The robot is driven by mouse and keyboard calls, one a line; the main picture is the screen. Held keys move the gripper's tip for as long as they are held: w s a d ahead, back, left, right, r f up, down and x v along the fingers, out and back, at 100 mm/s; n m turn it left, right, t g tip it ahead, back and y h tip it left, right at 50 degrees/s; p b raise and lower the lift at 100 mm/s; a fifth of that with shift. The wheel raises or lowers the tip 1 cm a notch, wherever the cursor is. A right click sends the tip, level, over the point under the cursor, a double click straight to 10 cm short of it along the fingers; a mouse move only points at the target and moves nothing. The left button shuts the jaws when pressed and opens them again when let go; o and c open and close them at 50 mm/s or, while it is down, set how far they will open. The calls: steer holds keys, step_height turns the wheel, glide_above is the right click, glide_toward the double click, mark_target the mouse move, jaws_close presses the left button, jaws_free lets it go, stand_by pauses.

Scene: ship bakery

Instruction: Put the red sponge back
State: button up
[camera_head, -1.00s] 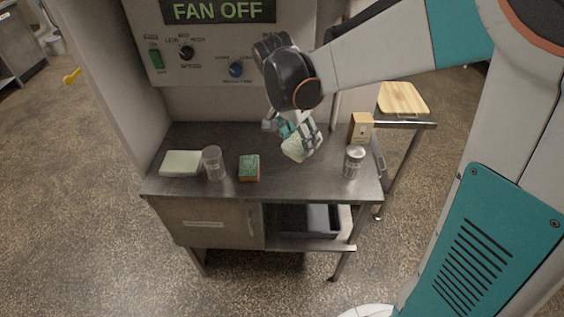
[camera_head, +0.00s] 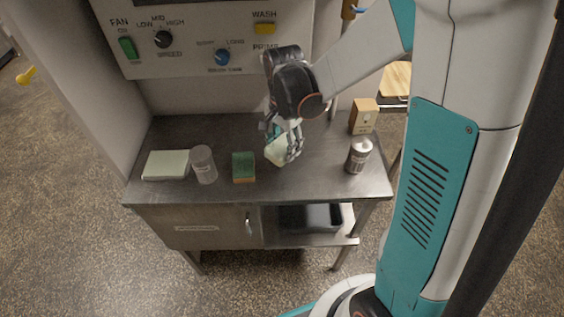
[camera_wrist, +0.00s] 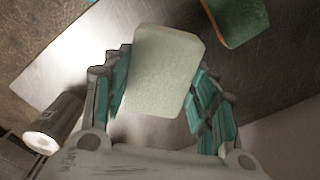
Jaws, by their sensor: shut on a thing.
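My gripper (camera_head: 284,143) is shut on a pale green-white block (camera_head: 277,152), which looks like a sponge. It is held tilted just above the steel counter; I cannot tell if it touches. In the wrist view, the pale block (camera_wrist: 163,72) sits between both teal-padded fingers of my gripper (camera_wrist: 160,85). No plainly red sponge shows. A sponge with a dark green top and an orange-red lower layer (camera_head: 243,167) lies on the counter, left of my gripper. It also shows, partly cut off, at the top of the wrist view (camera_wrist: 238,18).
The steel counter (camera_head: 300,186) carries a pale green pad (camera_head: 166,165) and clear jar (camera_head: 203,164) at left. A metal canister (camera_head: 358,155) and cardboard box (camera_head: 363,117) stand at right. A control panel (camera_head: 190,40) rises behind.

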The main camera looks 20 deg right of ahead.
mark_target(283, 145)
step_height(283, 145, down, 8)
steer(key=shift+r+b, duration=0.1)
steer(key=shift+b, duration=0.9)
steer(key=o, duration=0.9)
steer(key=shift+o, duration=0.2)
step_height(283, 145, up, 12)
steer(key=p, duration=0.3)
steer(key=shift+f, duration=0.25)
steer(key=shift+s+r, duration=0.15)
steer(key=shift+r, duration=0.45)
steer(key=s+r+n+t, duration=0.7)
steer(key=s+r+n, duration=0.5)
steer(key=s, duration=0.2)
steer(key=shift+s+n, duration=0.3)
